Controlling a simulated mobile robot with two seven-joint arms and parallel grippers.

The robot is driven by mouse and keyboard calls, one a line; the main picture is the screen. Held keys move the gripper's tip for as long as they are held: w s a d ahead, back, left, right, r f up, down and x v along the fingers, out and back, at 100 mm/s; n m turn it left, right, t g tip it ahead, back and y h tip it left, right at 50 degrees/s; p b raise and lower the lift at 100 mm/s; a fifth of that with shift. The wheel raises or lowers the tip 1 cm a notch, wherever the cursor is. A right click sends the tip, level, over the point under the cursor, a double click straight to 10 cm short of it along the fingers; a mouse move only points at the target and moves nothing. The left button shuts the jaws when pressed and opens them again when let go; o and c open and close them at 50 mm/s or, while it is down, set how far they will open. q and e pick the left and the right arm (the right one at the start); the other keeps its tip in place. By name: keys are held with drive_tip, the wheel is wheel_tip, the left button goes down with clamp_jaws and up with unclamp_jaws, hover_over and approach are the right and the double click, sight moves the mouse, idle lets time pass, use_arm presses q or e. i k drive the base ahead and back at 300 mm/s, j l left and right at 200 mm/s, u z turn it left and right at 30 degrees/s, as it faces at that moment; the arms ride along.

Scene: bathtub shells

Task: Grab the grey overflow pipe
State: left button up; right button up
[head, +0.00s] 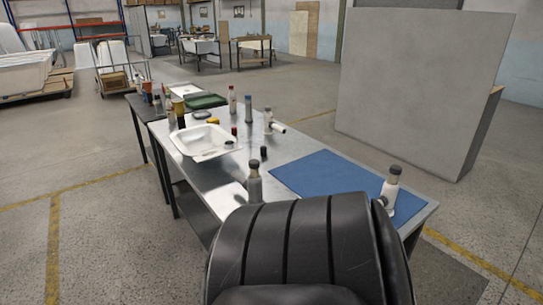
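A grey upright pipe piece with a dark cap (254,188), seemingly the grey overflow pipe, stands at the near left edge of the metal table (310,148). A similar white piece with a dark top (391,190) stands at the right end, on or beside the blue mat (328,180). Another white piece with a side spout (269,121) stands farther back. Neither gripper's fingers show.
A white basin (203,141) sits on the table's left part. Bottles (232,100), a small dark cylinder (264,153) and a green tray (206,101) stand around it. The blue mat is mostly clear. A large grey panel (420,85) stands behind the table at right.

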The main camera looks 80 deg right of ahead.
sight(255, 187)
drive_tip(key=i+z, duration=0.15)
drive_tip(key=z, duration=0.3)
drive_tip(key=i+z, duration=0.2)
drive_tip(key=z, duration=0.2)
drive_tip(key=i+z, duration=0.15)
drive_tip(key=z, duration=0.3)
drive_tip(key=i+j+z, duration=0.1)
drive_tip(key=z, duration=0.35)
drive_tip(key=i+j+z, duration=0.1)
drive_tip(key=z, duration=0.35)
drive_tip(key=i+j+z, duration=0.2)
drive_tip(key=z, duration=0.2)
drive_tip(key=i+j+z, duration=0.2)
drive_tip(key=z, duration=0.25)
drive_tip(key=i+j+z, duration=0.15)
drive_tip(key=j+z, duration=0.25)
drive_tip(key=l, duration=0.1)
